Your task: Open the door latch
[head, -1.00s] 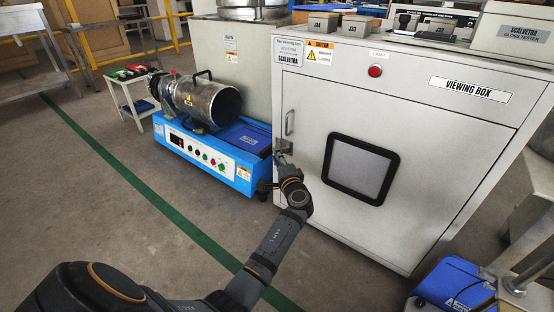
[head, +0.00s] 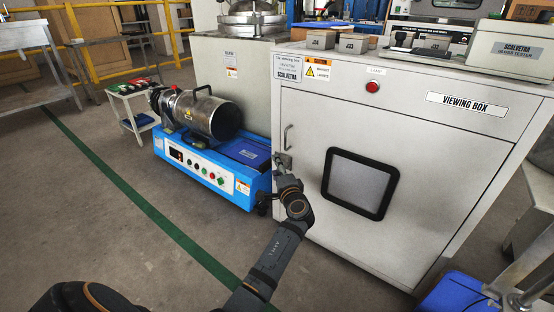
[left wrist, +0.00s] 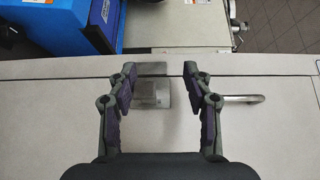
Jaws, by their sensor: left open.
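The viewing box (head: 440,165) is a white cabinet with a dark-framed window in its door. A metal latch (head: 282,161) sits at the door's left edge, below the bar handle (head: 287,137). In the left wrist view the latch (left wrist: 150,94) shows as a metal plate between the fingers, and the handle (left wrist: 243,99) lies to the right of them. My left gripper (left wrist: 160,72) is open, with its fingers on either side of the latch; whether they touch it I cannot tell. In the head view the left gripper (head: 281,172) is at the latch, partly hidden by my wrist. The door looks closed. My right gripper is not seen.
A blue machine (head: 210,170) with a metal cylinder stands left of the cabinet. Grey boxes (head: 354,43) stand on the cabinet top. A blue object (head: 450,292) is at the lower right. The floor in front is open.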

